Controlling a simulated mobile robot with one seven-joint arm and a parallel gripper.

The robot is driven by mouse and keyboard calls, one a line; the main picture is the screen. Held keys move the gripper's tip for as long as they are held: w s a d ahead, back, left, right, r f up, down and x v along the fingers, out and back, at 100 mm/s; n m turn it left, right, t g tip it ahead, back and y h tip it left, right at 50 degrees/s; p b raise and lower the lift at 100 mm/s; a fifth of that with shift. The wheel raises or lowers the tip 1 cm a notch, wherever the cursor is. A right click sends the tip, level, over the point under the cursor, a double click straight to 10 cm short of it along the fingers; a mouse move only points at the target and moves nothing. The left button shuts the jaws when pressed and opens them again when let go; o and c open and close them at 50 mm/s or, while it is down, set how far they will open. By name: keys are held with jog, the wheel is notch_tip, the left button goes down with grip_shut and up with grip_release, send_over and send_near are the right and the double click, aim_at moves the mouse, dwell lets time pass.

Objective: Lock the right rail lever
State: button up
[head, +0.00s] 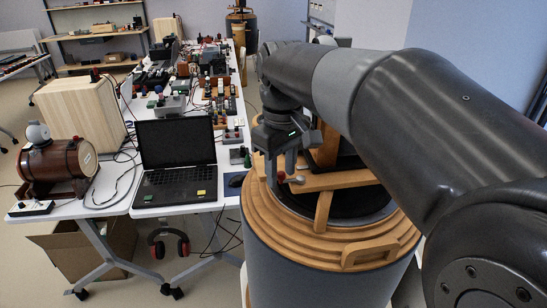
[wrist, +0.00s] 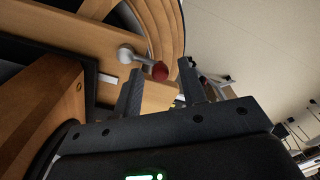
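A lever with a red knob (head: 281,175) and a grey metal pivot (head: 297,180) sits on a wooden rail (head: 335,180) across the top of the large round speaker (head: 262,218). In the wrist view the red knob (wrist: 160,71) shows between my fingertips, with the metal pivot (wrist: 126,54) to its left on the wood. My gripper (head: 281,168) is above the rail's left end, pointing down at the knob. Its two fingers (wrist: 161,72) are apart, with a gap on each side of the knob. I cannot tell whether either finger touches it.
A wooden upright (head: 326,150) stands beside my gripper on the speaker. A wooden handle (head: 370,254) is on its front rim. To the left a white table holds a laptop (head: 176,155), a small barrel (head: 60,165) and many devices. Red headphones (head: 168,243) are below it.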

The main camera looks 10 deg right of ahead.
aim_at(282, 173)
notch_tip(282, 173, up, 11)
dwell(0.6)
jog(key=shift+s+f, duration=0.1)
jog(key=shift+f, duration=0.05)
jog(key=s+d+f+m+t, duration=0.2)
jog(key=s+f+m, duration=0.1)
jog(key=s+f, duration=0.4)
jog(key=s+d+f+m+t, duration=0.3)
jog(key=s+f, duration=0.4)
jog(key=f, duration=0.4)
jog(key=shift+s+f+m+t, duration=0.2)
jog(key=shift+m+t, duration=0.1)
jog(key=shift+m, duration=0.2)
